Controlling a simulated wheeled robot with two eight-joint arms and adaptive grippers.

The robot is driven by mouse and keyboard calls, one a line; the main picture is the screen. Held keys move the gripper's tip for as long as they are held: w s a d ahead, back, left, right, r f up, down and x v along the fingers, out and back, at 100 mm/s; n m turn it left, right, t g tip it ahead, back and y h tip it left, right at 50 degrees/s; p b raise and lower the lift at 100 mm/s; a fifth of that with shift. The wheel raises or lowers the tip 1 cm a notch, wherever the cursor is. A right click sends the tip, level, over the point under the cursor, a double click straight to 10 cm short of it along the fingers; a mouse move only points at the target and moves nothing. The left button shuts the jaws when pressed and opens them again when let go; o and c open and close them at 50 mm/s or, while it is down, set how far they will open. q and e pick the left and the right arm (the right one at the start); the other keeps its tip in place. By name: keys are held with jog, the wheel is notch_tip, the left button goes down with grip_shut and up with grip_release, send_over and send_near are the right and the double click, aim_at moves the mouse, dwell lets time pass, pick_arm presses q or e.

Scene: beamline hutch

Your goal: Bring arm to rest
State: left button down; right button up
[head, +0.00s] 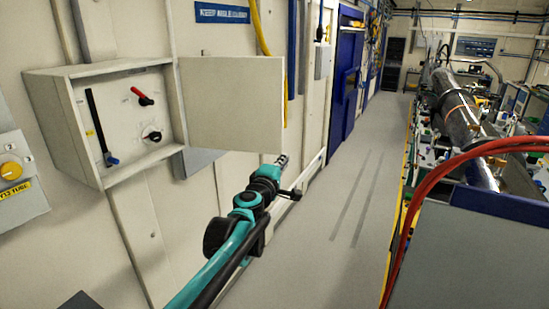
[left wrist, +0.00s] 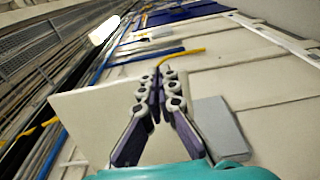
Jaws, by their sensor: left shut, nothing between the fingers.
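My left arm comes in from the bottom of the head view, teal and black, and reaches up along the wall. Its gripper (head: 283,160) is just below the lower right part of the open box door (head: 232,103), apart from the wall as far as I can tell. In the left wrist view the gripper (left wrist: 159,72) shows its dark fingers with grey joints together at the tips, with nothing between them. The door panel (left wrist: 85,120) shows behind the fingers there. My right gripper is in neither view.
The wall box (head: 110,75) stands open, with a black bar, a red handle (head: 142,97) and a knob (head: 152,135) inside. A yellow knob (head: 11,170) is at far left. The floor aisle (head: 350,190) is clear. A bench with red cables (head: 470,155) stands at right.

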pick_arm(q)
jog(key=s+f+m+g+h+b, duration=0.2)
jog(key=s+f+m+g+b, duration=0.3)
jog(key=s+f+m+b, duration=1.05)
jog(key=s+a+f+g+y+b, duration=0.1)
jog(key=s+a+f+y+b, duration=0.1)
jog(key=s+f, duration=0.6)
jog(key=s+a+f+g+y+b, duration=0.2)
jog(key=s+a+f+b, duration=0.3)
jog(key=f, duration=1.1)
jog(key=s+a+f+g+y+b, duration=0.2)
jog(key=s+a+f+b, duration=0.2)
jog(key=s+a+f, duration=0.3)
jog(key=s+f, duration=0.4)
jog(key=f, duration=0.2)
jog(key=shift+y, duration=0.3)
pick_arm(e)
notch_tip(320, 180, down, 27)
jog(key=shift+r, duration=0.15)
pick_arm(q)
jog(key=shift+s+n, duration=0.1)
jog(key=shift+n, duration=0.15)
